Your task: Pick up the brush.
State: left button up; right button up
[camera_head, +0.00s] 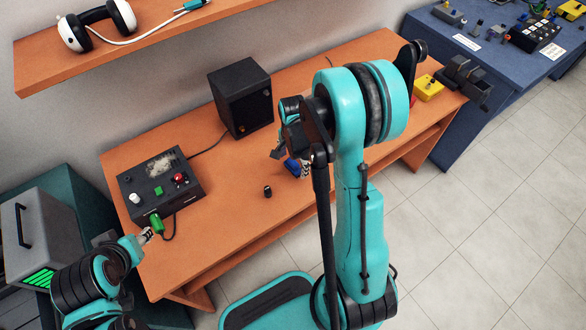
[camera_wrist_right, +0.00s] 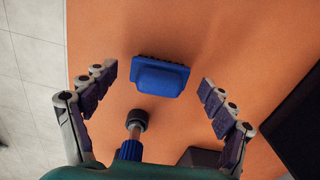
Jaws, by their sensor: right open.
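The brush is a small blue block with a dark base. It lies on the orange table, in the middle of the head view (camera_head: 292,166), and shows whole in the right wrist view (camera_wrist_right: 160,78). My right gripper (camera_head: 290,160) is open above it. In the right wrist view the open fingers (camera_wrist_right: 158,84) are on either side of the brush, with gaps on both sides. My left gripper (camera_head: 146,236) is at the table's left end, beside a green plug (camera_head: 156,224). I cannot tell whether its fingers are closed on the plug.
A black speaker (camera_head: 240,98) stands behind the right gripper. A dark control box (camera_head: 162,185) is at the left. A small black knob (camera_head: 268,191) is near the brush. A black-tipped part with a blue ribbed handle (camera_wrist_right: 131,148) shows below the brush. A shelf (camera_head: 125,50) hangs above.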

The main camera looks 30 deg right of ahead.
jog(key=shift+r, duration=0.1)
jog(key=c, duration=1.2)
jog(key=shift+r, duration=0.1)
notch_tip(320, 180, up, 4)
jog(key=shift+r+p, duration=0.15)
jog(key=shift+p, duration=1.05)
jog(key=s+d+r+p, duration=0.1)
jog(key=s+d+r, duration=0.1)
jog(key=d, duration=0.1)
jog(key=s+d+r+p, duration=0.1)
jog(key=s+d+r, duration=0.1)
jog(key=s, duration=0.1)
jog(key=s+d+r+p, duration=0.1)
jog(key=s+d+r, duration=0.1)
jog(key=d, duration=0.1)
jog(key=shift+s+d+r, duration=0.3)
jog(key=shift+s+d, duration=0.05)
jog(key=shift+s, duration=0.05)
